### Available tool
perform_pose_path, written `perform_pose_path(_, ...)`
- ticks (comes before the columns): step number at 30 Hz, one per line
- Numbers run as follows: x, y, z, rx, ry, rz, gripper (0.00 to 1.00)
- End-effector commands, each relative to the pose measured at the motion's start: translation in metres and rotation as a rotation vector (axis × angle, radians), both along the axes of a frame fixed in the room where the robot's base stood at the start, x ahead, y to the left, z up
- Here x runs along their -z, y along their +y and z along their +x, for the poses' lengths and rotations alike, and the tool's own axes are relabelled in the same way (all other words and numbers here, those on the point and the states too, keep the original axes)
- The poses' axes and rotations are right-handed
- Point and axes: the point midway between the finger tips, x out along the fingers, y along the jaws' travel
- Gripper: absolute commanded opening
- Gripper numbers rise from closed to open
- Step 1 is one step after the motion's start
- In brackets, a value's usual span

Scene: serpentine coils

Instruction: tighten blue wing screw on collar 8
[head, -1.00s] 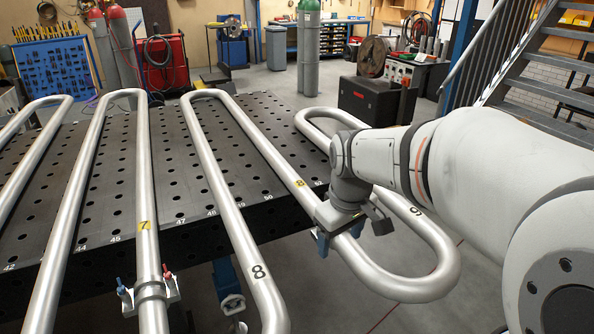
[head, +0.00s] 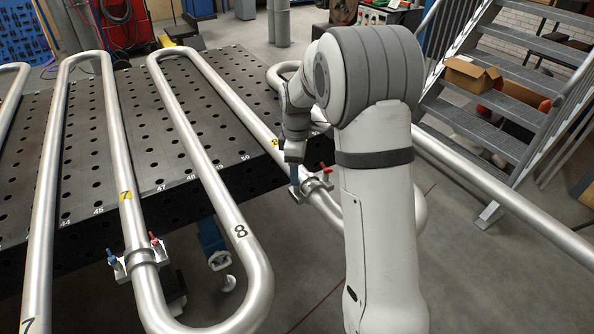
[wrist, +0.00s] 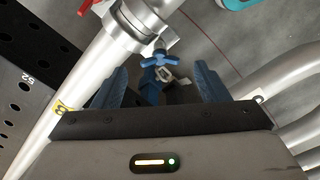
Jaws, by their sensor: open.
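Collar 8 (head: 314,186) is a metal clamp around the silver tube, beyond the yellow tag 8 (head: 275,142). Its red wing screw (head: 325,168) shows on the right side. In the wrist view the blue wing screw (wrist: 160,62) stands beside the collar (wrist: 128,30), ahead of and between the tips of my gripper's blue fingers (wrist: 158,80). My gripper (head: 296,184) is open at the collar's left side and hides the blue screw in the head view. I cannot tell whether the fingers touch the screw.
Collar 7 (head: 140,258), with its own blue and red wing screws, sits on the tube to the left. A black perforated table (head: 200,150) lies under the coils. Tube bends (head: 262,290) overhang its front edge. Metal stairs (head: 500,130) stand at the right.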

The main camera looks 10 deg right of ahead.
Motion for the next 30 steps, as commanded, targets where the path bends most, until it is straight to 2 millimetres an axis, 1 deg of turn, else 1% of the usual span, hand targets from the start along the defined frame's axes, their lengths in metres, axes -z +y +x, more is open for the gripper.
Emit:
perform_pose_path(3,0.014,0.0,0.0,0.001,0.001,0.0,0.67)
perform_pose_path(6,0.021,0.0,0.0,0.002,0.0,0.0,0.67)
perform_pose_path(15,0.024,-0.001,0.0,0.003,-0.002,0.0,0.67)
perform_pose_path(30,0.024,-0.001,0.0,0.004,-0.001,0.001,0.26)
